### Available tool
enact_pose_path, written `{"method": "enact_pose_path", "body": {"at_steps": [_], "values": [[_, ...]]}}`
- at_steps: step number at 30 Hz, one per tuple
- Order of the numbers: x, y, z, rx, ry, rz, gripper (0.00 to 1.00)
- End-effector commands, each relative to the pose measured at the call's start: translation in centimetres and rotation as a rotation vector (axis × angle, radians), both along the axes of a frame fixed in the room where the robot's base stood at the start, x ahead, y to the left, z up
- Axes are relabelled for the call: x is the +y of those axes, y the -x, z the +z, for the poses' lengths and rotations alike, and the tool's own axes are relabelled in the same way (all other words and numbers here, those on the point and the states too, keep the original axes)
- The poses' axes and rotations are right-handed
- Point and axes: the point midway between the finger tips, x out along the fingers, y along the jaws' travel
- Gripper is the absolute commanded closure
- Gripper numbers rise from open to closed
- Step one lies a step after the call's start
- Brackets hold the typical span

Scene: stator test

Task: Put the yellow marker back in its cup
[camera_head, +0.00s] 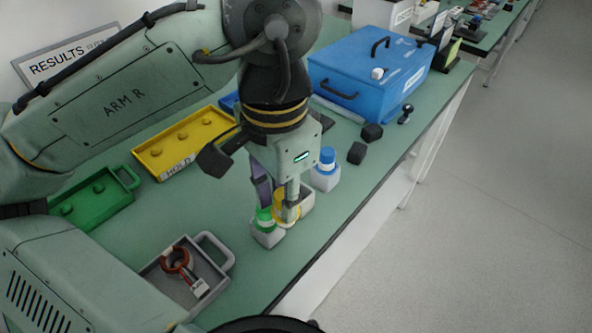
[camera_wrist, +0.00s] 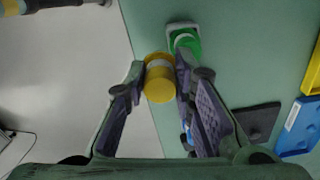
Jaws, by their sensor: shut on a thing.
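My gripper (camera_head: 278,205) is shut on the yellow marker (camera_wrist: 159,82), which sits between the fingertips in the wrist view. In the head view the yellow marker (camera_head: 278,208) is partly hidden by a finger. A pale cup (camera_head: 307,200) shows right behind the finger, between the green and blue markers' cups. I cannot tell whether the marker's lower end is inside this cup or above it. The green marker (camera_head: 265,214) stands in its own cup (camera_head: 267,237) just left of my gripper. The blue marker (camera_head: 327,158) stands in another cup (camera_head: 325,180) to the right.
A grey tray (camera_head: 222,290) with a copper-ringed part (camera_head: 178,262) lies at the front left. Green (camera_head: 100,213) and yellow (camera_head: 160,172) trays lie behind. A blue box (camera_head: 345,95) and dark blocks (camera_head: 357,153) stand farther back. The table edge is close on the right.

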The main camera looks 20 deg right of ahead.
Motion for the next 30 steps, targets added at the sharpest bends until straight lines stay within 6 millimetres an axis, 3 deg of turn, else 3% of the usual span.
{"method": "enact_pose_path", "body": {"at_steps": [6, 10, 14, 21, 28, 29, 30], "values": [[-3.0, -4.7, -0.3, 0.001, -0.003, 0.000, 1.00], [-4.0, -6.3, -0.5, 0.000, -0.001, 0.000, 1.00], [-4.3, -6.9, -0.9, 0.000, -0.002, -0.001, 1.00], [-4.3, -6.9, -3.9, -0.001, -0.003, 0.000, 1.00], [-4.4, -6.9, -4.3, -0.002, -0.001, -0.001, 1.00], [-4.4, -6.9, -4.3, -0.002, -0.001, -0.001, 0.76], [-4.4, -6.9, -4.3, -0.002, -0.001, -0.001, 0.73]]}}
